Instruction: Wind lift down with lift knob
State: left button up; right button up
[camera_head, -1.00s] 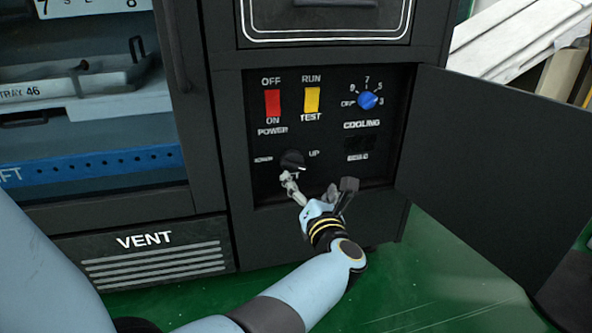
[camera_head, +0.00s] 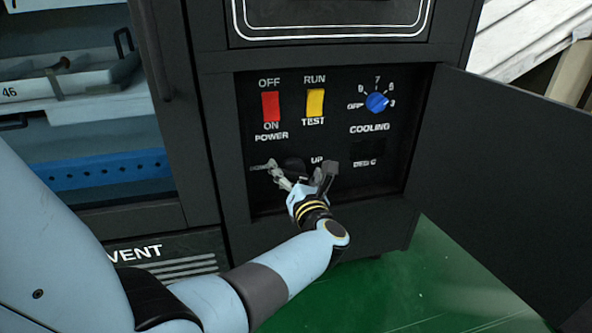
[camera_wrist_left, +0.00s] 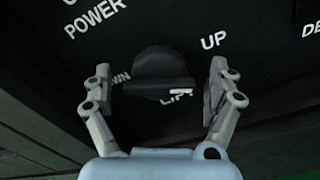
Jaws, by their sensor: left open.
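The lift knob (camera_head: 294,166) is a round black knob low on the black control panel, with "UP" printed to its right. In the left wrist view the lift knob (camera_wrist_left: 160,77) shows a white pointer mark at its lower right, with "DOWN" partly hidden at its left and "LIFT" below. My left gripper (camera_head: 300,172) is open in front of the panel. In the left wrist view its fingers (camera_wrist_left: 160,90) stand on either side of the knob, with a gap at each side; whether they reach its depth I cannot tell. My right gripper is not in view.
Above the knob are a red power switch (camera_head: 271,106) and a yellow run/test switch (camera_head: 315,103). A blue cooling knob (camera_head: 377,102) sits at upper right. The open panel door (camera_head: 490,180) stands to the right. The blue lift (camera_head: 105,168) shows inside the cabinet at left.

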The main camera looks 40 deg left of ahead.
pick_arm(q)
jog(key=c, duration=1.2)
jog(key=shift+o, duration=0.2)
dwell(0.4)
jog(key=o, duration=1.2)
jog(key=shift+c, duration=0.2)
jog(key=shift+r, duration=0.1)
notch_tip(320, 180, up, 10)
jog(key=shift+f, duration=0.1)
